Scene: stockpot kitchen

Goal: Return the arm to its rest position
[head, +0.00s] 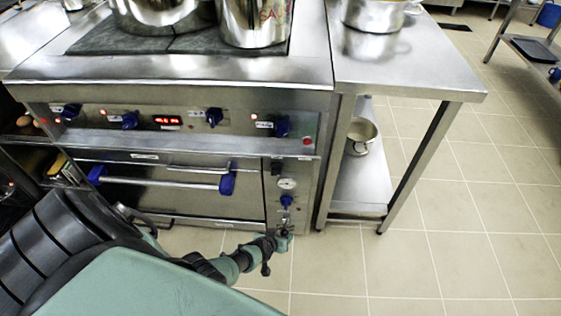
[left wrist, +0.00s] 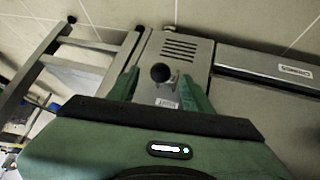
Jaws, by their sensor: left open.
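My left gripper (head: 284,238) is at the lower right corner of the stove's front, low near the floor. In the left wrist view its two green fingers (left wrist: 159,78) are spread apart. A round black knob (left wrist: 160,73) on the steel panel shows between them. I cannot tell whether the fingers touch it. My right gripper is not in view.
The stove's oven door (head: 170,190) is closed, with a bar handle between blue end pieces. Pots stand on top. A steel side table (head: 440,85) with a lower shelf stands to the right. Tiled floor (head: 480,230) is clear at the right.

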